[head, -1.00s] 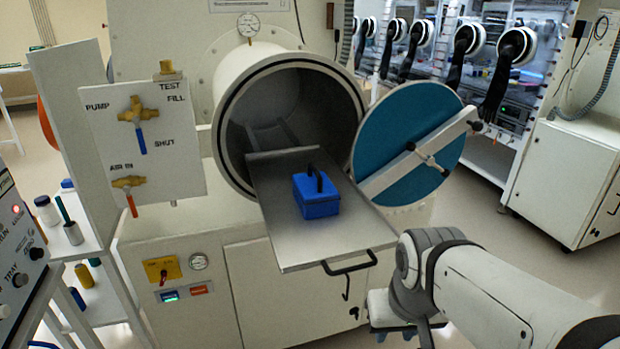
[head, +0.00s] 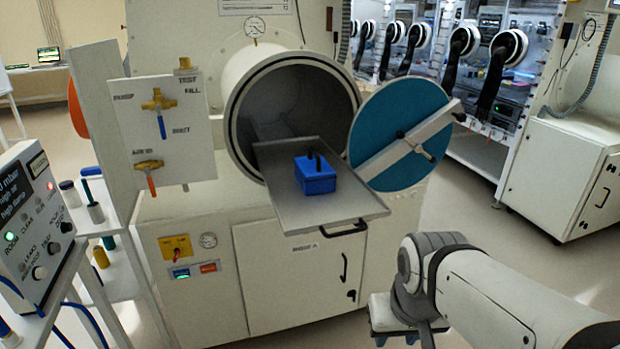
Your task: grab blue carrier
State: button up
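The blue carrier (head: 317,181) is a small blue box with a dark handle standing up on top. It sits on the metal sliding tray (head: 350,209), which sticks out of the round antechamber opening (head: 290,105). My gripper (head: 395,338) is at the lower right, below and to the right of the tray, apart from the carrier. Its fingers point down and are partly cut off by the bottom edge, so their opening is not clear.
The round teal door (head: 385,115) stands swung open right of the tray. A black tray handle (head: 343,229) juts out in front. A valve panel (head: 165,125) and a control box (head: 35,215) are at left. The floor at right (head: 480,240) is clear.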

aim_at(314, 174)
jog(key=k, duration=0.85)
jog(key=u, duration=0.6)
jog(key=i, duration=1.45)
jog(key=z, duration=0.3)
